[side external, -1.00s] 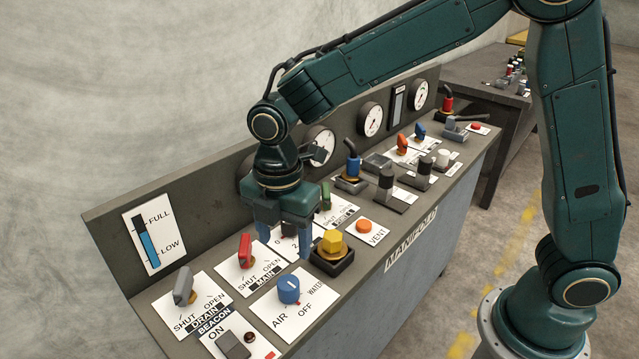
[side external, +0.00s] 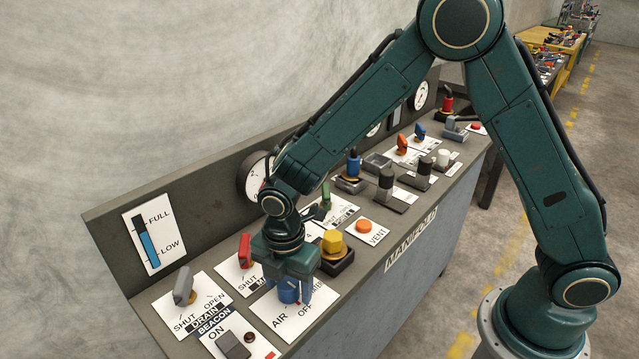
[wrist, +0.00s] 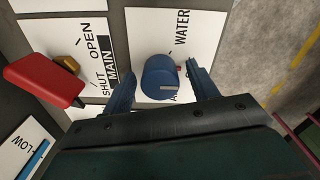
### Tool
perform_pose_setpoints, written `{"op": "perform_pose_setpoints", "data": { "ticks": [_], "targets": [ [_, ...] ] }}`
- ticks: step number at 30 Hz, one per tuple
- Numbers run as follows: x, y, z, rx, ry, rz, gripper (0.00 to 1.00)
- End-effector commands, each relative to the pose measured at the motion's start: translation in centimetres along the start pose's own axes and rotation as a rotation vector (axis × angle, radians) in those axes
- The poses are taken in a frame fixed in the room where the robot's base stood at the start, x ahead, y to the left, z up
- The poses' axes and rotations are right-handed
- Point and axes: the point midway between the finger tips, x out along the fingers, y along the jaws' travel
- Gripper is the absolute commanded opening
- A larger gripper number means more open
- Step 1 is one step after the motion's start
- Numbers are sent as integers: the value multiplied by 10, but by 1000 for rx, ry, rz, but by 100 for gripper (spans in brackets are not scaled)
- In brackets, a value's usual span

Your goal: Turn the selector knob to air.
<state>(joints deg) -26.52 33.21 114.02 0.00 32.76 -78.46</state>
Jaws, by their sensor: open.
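The selector knob (side external: 288,293) is blue and round, on a white plate (side external: 283,317) lettered AIR, OFF and WATER. In the wrist view the knob (wrist: 158,75) shows a pale bar mark on its face; which label it points to I cannot tell. My gripper (side external: 290,296) is open, low over the plate, pointing down. In the wrist view its blue fingers stand on either side of the knob (wrist: 161,82), with a gap visible at each side. My gripper partly hides the knob in the side view. The AIR label is partly hidden in the wrist view.
A yellow knob (side external: 333,243) on a dark block stands close behind the gripper, right of it. The red MAIN handle (side external: 245,250) is close on the left. The grey DRAIN handle (side external: 184,285) and BEACON switch (side external: 234,345) are nearer the front left.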

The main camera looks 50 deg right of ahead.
Motion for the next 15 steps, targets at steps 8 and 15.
{"op": "perform_pose_setpoints", "data": {
  "ticks": [8,15],
  "targets": [
    [2,0,0,0,0,0,59],
    [1,0,0,0,0,0,16]
  ]
}}
